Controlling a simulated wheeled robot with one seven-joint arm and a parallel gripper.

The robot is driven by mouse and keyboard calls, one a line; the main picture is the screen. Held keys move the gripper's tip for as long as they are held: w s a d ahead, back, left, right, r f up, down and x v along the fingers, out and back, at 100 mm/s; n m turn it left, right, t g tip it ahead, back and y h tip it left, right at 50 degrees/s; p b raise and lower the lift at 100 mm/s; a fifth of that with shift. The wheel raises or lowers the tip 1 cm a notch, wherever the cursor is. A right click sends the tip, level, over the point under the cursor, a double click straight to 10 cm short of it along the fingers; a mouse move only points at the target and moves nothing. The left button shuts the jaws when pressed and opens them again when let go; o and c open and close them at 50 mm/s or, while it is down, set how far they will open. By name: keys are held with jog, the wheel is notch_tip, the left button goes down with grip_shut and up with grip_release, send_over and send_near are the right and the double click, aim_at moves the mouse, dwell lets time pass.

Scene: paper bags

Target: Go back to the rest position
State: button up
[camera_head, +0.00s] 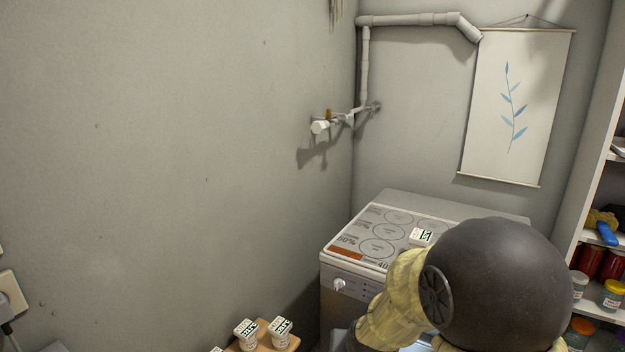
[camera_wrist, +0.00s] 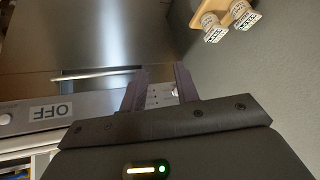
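My gripper (camera_wrist: 160,90) shows in the wrist view with its two dark fingers spread apart. A pale surface with small dark marks shows between the fingers. I cannot tell whether it lies between them or farther behind, and no grasped thing is clear. The gripper is in front of the stove's steel front (camera_wrist: 95,40), apart from it as far as I can see. In the head view my arm covers the lower right, and the gripper itself is hidden.
A white stove (camera_head: 345,285) stands in the corner with a small white carton (camera_head: 420,236) on top. A wooden board (camera_head: 262,345) at the bottom bears small cartons (camera_head: 280,327). Shelves with jars (camera_head: 611,295) stand at the right. A pipe (camera_head: 410,20) runs along the wall.

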jog(key=s+d+n+g, duration=0.1)
jog(key=s+d+g, duration=0.4)
jog(key=s, duration=0.9)
notch_tip(320, 180, up, 23)
jog(key=d+p, duration=0.1)
jog(key=p, duration=2.1)
jog(key=shift+s+d+t+h, duration=0.3)
jog(key=shift+s+d+h, duration=0.05)
jog(key=shift+s+h, duration=0.05)
